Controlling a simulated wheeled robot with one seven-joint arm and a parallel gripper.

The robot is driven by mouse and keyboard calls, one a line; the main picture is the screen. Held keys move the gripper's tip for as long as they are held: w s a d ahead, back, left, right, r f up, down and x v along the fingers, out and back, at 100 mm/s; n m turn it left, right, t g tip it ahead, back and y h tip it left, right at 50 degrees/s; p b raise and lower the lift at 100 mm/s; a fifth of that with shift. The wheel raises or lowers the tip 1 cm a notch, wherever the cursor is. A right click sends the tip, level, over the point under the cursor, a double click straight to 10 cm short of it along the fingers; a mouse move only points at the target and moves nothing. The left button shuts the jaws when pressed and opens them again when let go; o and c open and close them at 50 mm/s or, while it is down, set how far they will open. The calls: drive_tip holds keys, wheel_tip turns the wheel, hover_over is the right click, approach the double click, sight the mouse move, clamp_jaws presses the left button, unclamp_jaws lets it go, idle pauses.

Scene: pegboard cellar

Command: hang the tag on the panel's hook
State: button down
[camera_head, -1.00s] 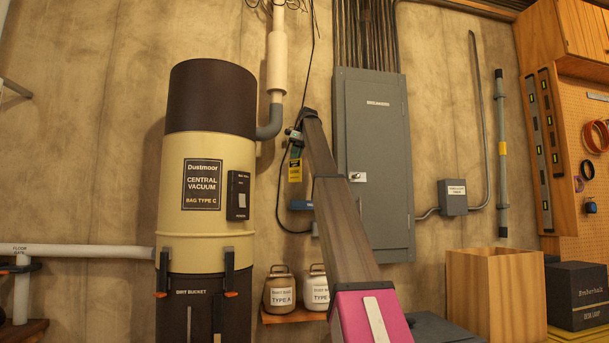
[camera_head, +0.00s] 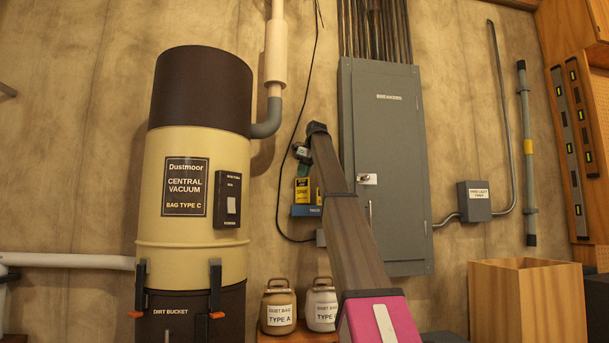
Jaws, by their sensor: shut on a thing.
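My gripper (camera_head: 302,155) is high in the middle of the view, at the far end of my arm, just left of the grey breaker panel (camera_head: 387,225). It is shut on the yellow tag (camera_head: 301,190), which has dark print and hangs below the jaws. The tag is apart from the panel in the picture; its distance from the wall is unclear. On the panel's door, a small metal fitting on a white plate (camera_head: 367,179) sits near the left edge. I cannot tell whether it is the hook. My arm covers part of the panel's left edge.
A blue item (camera_head: 306,211) shows just below the tag. A black cable (camera_head: 283,170) runs down the wall behind. The large central vacuum (camera_head: 197,190) stands left. Two dust bag jars (camera_head: 278,307) are below, and an open wooden box (camera_head: 525,300) is lower right.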

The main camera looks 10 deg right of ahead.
drive_tip(key=shift+f, duration=0.4)
drive_tip(key=c, duration=1.3)
unclamp_jaws()
drive_tip(key=shift+o, duration=0.2)
drive_tip(key=shift+r, duration=0.1)
